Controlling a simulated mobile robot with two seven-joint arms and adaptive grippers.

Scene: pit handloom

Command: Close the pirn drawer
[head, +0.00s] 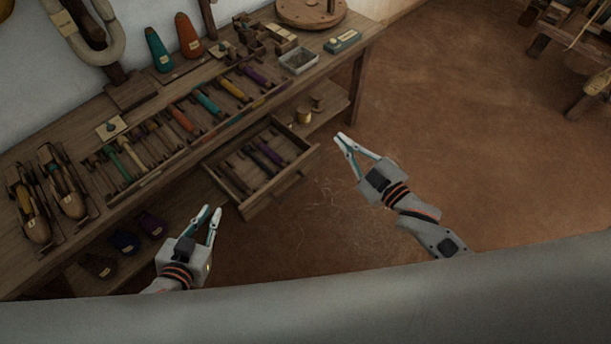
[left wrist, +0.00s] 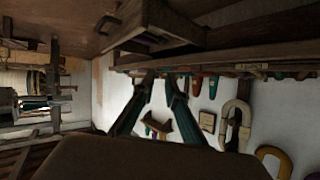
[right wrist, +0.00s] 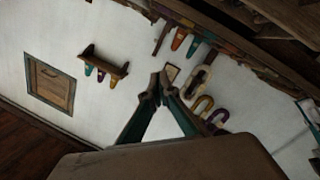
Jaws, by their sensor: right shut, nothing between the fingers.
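The pirn drawer (head: 284,191) stands pulled out from under the bench top in the head view, with several dark and purple pirns (head: 268,153) lying in it. My left gripper (head: 210,208) is in front of the bench, below and left of the drawer front and apart from it.
The wooden bench (head: 150,185) carries a rack of coloured pirns (head: 207,101), two shuttles (head: 62,183), a metal tin (head: 298,60) and a round wooden disc (head: 311,10). Small spools stand on the lower shelf (head: 325,110).

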